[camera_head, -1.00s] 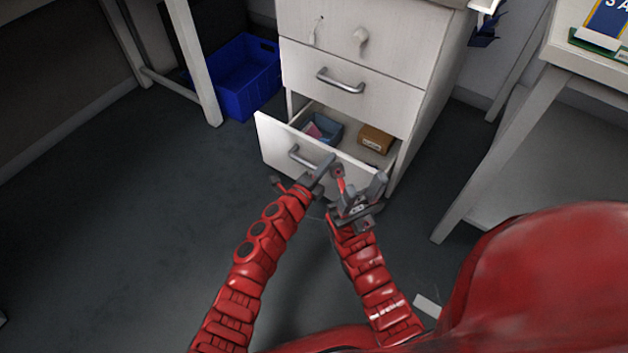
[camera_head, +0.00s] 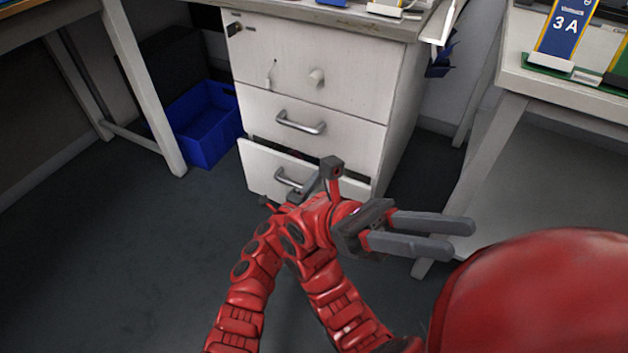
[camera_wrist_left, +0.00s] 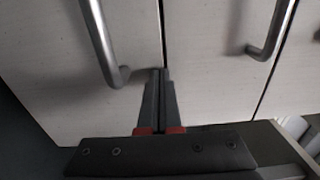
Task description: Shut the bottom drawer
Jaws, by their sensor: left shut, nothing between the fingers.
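The bottom drawer (camera_head: 262,165) of the white cabinet stands slightly ajar, with a narrow dark gap above its front and its inside mostly hidden. Its metal handle (camera_head: 288,181) is partly behind my left gripper (camera_head: 312,186), which is at the drawer front. In the left wrist view, that gripper (camera_wrist_left: 159,76) is shut and empty, its fingertips close to the drawer front (camera_wrist_left: 50,70) by the seam, beside the handle (camera_wrist_left: 102,45); contact is unclear. My right gripper (camera_head: 458,238) is open and empty, its fingers pointing right, in front of the cabinet's right side.
The middle drawer (camera_head: 350,133) and the top front (camera_head: 370,70) are closed. A blue bin (camera_head: 205,130) stands on the floor left of the cabinet. A white table (camera_head: 540,90) stands at the right. The dark floor in front is clear at the left.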

